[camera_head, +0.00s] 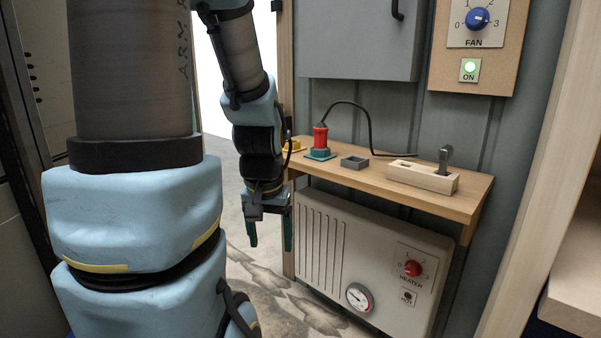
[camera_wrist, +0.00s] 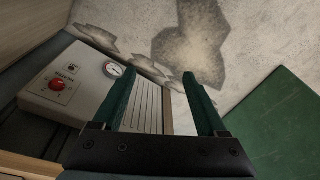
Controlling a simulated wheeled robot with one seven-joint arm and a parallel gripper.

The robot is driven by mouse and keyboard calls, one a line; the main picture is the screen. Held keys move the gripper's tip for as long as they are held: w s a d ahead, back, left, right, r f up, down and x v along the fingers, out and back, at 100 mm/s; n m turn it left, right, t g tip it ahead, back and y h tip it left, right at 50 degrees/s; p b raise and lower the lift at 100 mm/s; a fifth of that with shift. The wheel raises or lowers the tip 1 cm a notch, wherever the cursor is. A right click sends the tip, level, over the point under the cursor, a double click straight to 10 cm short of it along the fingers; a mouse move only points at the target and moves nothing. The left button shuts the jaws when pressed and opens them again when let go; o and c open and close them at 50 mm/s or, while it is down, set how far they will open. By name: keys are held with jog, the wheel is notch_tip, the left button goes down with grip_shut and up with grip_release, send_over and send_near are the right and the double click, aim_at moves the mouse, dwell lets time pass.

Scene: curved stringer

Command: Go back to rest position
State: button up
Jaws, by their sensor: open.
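My gripper (camera_head: 268,232) hangs pointing down in the head view, left of the wooden shelf and in front of the heater's left side. Its two green fingers are apart and nothing is between them. In the wrist view my gripper (camera_wrist: 160,95) also shows spread and empty, with the floor and part of the heater beyond it. My arm stands at the left of the head view and hides what is behind it.
A wooden shelf (camera_head: 468,207) carries a red plug (camera_head: 320,138) with a black cable, a small grey tray (camera_head: 354,162) and a wooden block with a lever (camera_head: 425,178). A heater (camera_head: 330,245) stands below. A fan panel (camera_head: 510,40) has a green light on.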

notch_tip(320, 180, up, 23)
jog(key=s+p, duration=0.2)
jog(key=p, duration=2.1)
jog(key=shift+a+n+g+p, duration=0.3)
jog(key=shift+a+n+p, duration=0.05)
jog(key=shift+n+p, duration=0.05)
jog(key=shift+f, duration=0.1)
